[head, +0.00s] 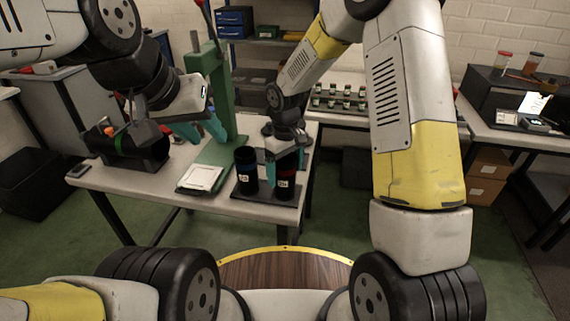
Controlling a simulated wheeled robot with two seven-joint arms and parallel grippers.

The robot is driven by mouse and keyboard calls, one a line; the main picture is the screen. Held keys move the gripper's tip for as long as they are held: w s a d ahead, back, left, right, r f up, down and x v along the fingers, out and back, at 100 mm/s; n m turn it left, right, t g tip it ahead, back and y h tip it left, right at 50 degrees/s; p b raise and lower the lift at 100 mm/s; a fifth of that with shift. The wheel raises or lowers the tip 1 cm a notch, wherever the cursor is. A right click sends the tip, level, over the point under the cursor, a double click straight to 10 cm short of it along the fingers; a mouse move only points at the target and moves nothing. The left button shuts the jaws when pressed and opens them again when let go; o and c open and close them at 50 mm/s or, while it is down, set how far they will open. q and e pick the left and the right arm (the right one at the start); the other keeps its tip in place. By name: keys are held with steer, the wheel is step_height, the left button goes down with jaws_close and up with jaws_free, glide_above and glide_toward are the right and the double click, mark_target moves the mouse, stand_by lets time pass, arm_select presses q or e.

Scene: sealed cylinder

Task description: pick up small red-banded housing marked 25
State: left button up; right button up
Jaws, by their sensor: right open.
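A small black cylinder with a reddish band and a white label (285,186) stands upright on a black base plate (270,197) at the table's front right. The label is too small to read for certain. Another black cylinder with a label (246,172) stands to its left on the same plate. My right gripper (284,162) points down at the banded cylinder, its open teal fingers beside the upper part. The gripper hides the cylinder's top, and contact cannot be told. My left gripper (200,133) is open and empty, its teal fingers apart near the green press.
A green press (213,85) stands on the table (225,205), with a white sheet (202,177) in front. A black holder with a dark cylinder (135,147) is at the left. A back bench holds a rack of small parts (345,97). The table's front edge is close to the plate.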

steer(key=shift+f, duration=0.5)
steer(key=shift+c, duration=0.3)
steer(key=c, duration=1.8)
jaws_close()
steer(key=shift+r, duration=0.15)
